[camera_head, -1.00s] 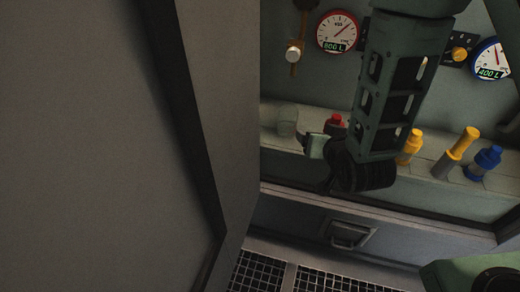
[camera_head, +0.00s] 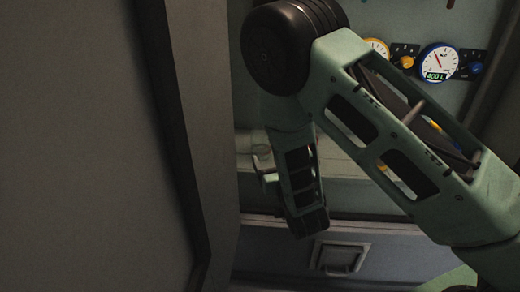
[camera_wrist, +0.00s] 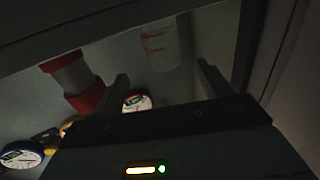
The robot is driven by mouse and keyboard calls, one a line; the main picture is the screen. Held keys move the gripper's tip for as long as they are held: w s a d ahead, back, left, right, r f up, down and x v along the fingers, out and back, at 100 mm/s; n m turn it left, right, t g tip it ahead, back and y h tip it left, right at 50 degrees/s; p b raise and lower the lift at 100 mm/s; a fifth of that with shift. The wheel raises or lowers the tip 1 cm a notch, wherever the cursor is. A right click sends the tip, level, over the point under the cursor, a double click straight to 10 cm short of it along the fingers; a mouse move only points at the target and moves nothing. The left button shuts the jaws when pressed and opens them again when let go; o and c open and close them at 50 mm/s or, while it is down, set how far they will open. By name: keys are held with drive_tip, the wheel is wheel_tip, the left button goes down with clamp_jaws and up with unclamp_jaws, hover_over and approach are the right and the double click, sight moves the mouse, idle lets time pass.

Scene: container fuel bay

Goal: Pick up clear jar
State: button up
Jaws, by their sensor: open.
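The clear jar (camera_wrist: 160,48) is a faint see-through shape with red marks in the wrist view. It appears ahead of my gripper (camera_wrist: 165,78), between the lines of its two fingers. The fingers stand apart with nothing held between them, and I cannot tell how far the jar is from their tips. In the head view my gripper (camera_head: 264,171) is by the shelf at the left of the bay. A pale shape just behind it may be the jar, but it is mostly hidden there.
A red-and-grey canister (camera_wrist: 72,80) is left of the fingers in the wrist view. Gauges (camera_head: 438,62) line the back wall. A large grey panel (camera_head: 80,150) fills the left side, close to my gripper. A drawer handle (camera_head: 340,258) is below the shelf.

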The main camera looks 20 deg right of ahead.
sight(264, 147)
drive_tip(key=w, duration=0.4)
drive_tip(key=shift+b, duration=0.35)
drive_tip(key=w, duration=0.1)
drive_tip(key=w+b, duration=0.1)
drive_tip(key=w, duration=0.1)
drive_tip(key=w+b, duration=0.1)
drive_tip(key=shift+w+a+f, duration=0.15)
drive_tip(key=shift+f, duration=0.1)
drive_tip(key=shift+w, duration=0.45)
drive_tip(key=shift+r, duration=0.1)
drive_tip(key=c, duration=1.2)
drive_tip(key=shift+r, duration=0.1)
